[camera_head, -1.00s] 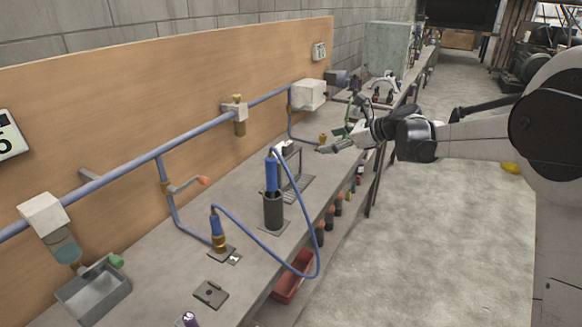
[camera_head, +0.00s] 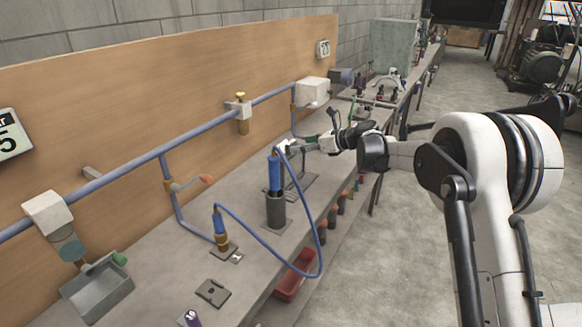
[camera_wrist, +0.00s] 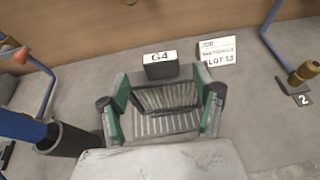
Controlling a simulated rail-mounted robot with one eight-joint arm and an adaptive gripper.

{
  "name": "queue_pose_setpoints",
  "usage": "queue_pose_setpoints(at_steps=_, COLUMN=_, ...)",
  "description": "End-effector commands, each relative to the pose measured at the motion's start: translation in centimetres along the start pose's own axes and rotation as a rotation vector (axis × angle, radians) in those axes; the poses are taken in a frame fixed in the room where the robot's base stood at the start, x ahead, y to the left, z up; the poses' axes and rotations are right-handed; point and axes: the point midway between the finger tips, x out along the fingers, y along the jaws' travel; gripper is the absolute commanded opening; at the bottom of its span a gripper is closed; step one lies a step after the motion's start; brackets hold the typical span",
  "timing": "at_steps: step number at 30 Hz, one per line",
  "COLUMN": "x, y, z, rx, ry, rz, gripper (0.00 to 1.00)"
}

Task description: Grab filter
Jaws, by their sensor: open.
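My gripper (camera_head: 300,147) is open above the bench, behind the blue cylinder in the head view. In the wrist view its green-edged fingers (camera_wrist: 165,100) stand apart, left and right. Between them in that view shows a grey ribbed piece (camera_wrist: 165,122); I cannot tell whether it is touched. No part can be surely identified as the filter. A blue cylinder (camera_head: 274,172) with a hose sits upright in a dark cup (camera_head: 275,212). The cup (camera_wrist: 70,138) is left of my gripper in the wrist view.
A G4 label block (camera_wrist: 160,60) and a slot sign (camera_wrist: 216,52) are just beyond the fingers. A blue hose (camera_head: 318,245) loops over the bench's front edge. A blue pipe (camera_head: 135,170) runs along the wooden back panel. A brass fitting (camera_wrist: 303,72) stands at right.

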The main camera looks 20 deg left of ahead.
Motion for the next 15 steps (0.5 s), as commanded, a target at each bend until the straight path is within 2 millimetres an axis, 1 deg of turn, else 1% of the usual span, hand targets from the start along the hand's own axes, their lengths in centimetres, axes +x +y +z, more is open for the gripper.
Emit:
queue_pose_setpoints(at_steps=5, x=0.8, y=0.0, z=0.1, rx=-0.001, ry=0.000, rz=0.001, gripper=0.64)
queue_pose_setpoints(at_steps=15, x=5.0, y=-0.2, z=0.4, rx=-0.001, ry=0.001, rz=0.001, gripper=0.64)
